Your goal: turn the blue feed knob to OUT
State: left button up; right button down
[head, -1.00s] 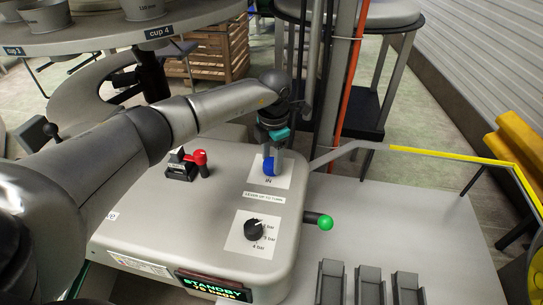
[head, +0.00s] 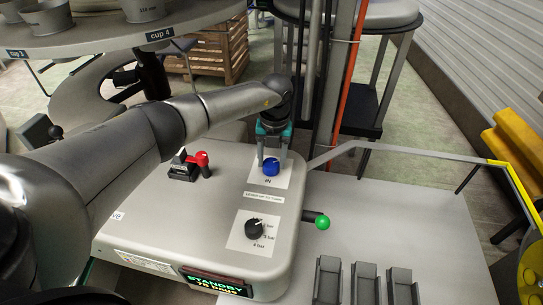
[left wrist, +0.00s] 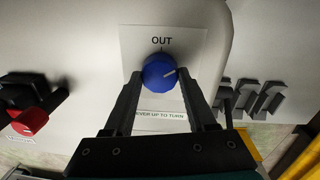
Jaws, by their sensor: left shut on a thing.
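The blue feed knob (head: 271,166) sits on a white label plate on top of the grey machine (head: 150,215). My left gripper (head: 273,157) reaches down over it from above, its two fingers on either side of the knob and shut on it. In the left wrist view the knob (left wrist: 158,72) sits between the fingertips (left wrist: 159,76). Its pale pointer line points right and slightly up, away from the OUT mark at the top of the plate. In the head view, IN is printed on the near side. My right gripper is not in view.
A red-handled lever (head: 201,159) on a black base stands left of the knob. A black pressure dial (head: 254,229) is nearer, and a green ball handle (head: 322,222) sticks out at the right. The lit display (head: 217,283) reads STANDBY. A rail runs behind, right.

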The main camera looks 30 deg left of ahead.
aim_at(272, 162)
pick_arm(q)
jog(key=n+p, duration=0.2)
jog(key=n, duration=0.3)
jog(key=shift+w+r+n, duration=0.1)
jog(key=shift+r+n, duration=0.05)
jog(key=shift+n, duration=0.15)
jog(key=n+p, duration=0.2)
jog(key=n, duration=0.3)
jog(key=shift+a+n+p, duration=0.1)
jog(key=shift+n+p, duration=0.2)
jog(key=o, duration=1.4)
jog(key=shift+h, duration=0.3)
notch_tip(272, 162, up, 6)
jog(key=shift+w+f+p, duration=0.15)
jog(key=shift+f+p, duration=0.1)
jog(key=shift+p, duration=0.5)
jog(key=r, duration=0.9)
jog(key=shift+w+r, duration=0.2)
jog(key=shift+r, duration=0.1)
